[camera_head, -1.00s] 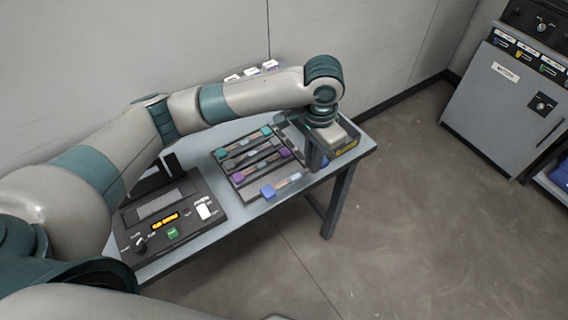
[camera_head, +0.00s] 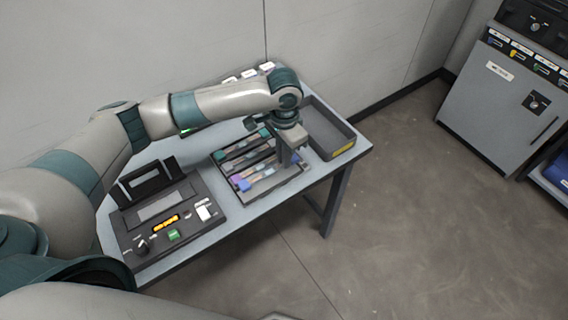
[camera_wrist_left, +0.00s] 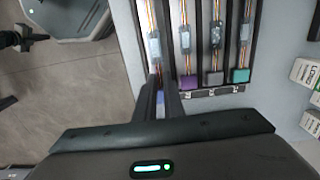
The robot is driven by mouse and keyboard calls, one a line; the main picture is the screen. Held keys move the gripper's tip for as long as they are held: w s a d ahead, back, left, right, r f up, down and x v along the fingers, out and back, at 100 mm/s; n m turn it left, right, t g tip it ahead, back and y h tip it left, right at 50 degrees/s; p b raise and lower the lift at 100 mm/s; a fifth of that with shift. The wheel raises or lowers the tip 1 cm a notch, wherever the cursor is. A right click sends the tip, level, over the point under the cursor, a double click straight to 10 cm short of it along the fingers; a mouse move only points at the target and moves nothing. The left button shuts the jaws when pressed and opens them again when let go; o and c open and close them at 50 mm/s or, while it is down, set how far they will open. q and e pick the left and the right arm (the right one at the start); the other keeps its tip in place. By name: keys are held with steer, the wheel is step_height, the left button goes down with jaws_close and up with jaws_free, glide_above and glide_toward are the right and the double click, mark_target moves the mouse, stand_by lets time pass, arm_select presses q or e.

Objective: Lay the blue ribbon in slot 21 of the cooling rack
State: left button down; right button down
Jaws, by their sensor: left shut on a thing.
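The cooling rack (camera_head: 229,159) is a dark slotted tray on the table. The blue ribbon (camera_head: 243,185) lies along the rack's front slot, its blue end at the left. It also shows in the left wrist view with a pale sleeve (camera_wrist_left: 154,46) along the leftmost visible slot. My left gripper (camera_head: 287,163) points down at the rack's right end, shut on the ribbon's near end; in the left wrist view its fingers (camera_wrist_left: 160,98) hide part of that end. Whether the ribbon rests on the slot floor cannot be told.
Purple (camera_wrist_left: 188,82), grey (camera_wrist_left: 213,78) and teal (camera_wrist_left: 239,76) ribbon ends occupy neighbouring slots. A grey bin (camera_head: 347,148) stands right of the rack. The splicer (camera_head: 140,224), with its lid raised, stands to the left. The table's front edge is close to the rack.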

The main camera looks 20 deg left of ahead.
arm_select(q)
step_height(320, 180, down, 3)
steer(key=shift+f+p, duration=0.2)
steer(key=shift+p, duration=0.3)
steer(key=shift+f, duration=0.1)
arm_select(e)
steer(key=shift+s+d+r, duration=0.1)
steer(key=shift+d+r, duration=0.25)
steer(key=shift+r, duration=0.2)
steer(key=shift+d, duration=0.15)
arm_select(q)
steer(key=c, duration=1.9)
jaws_free()
steer(key=shift+f, duration=0.1)
steer(key=shift+o, duration=0.2)
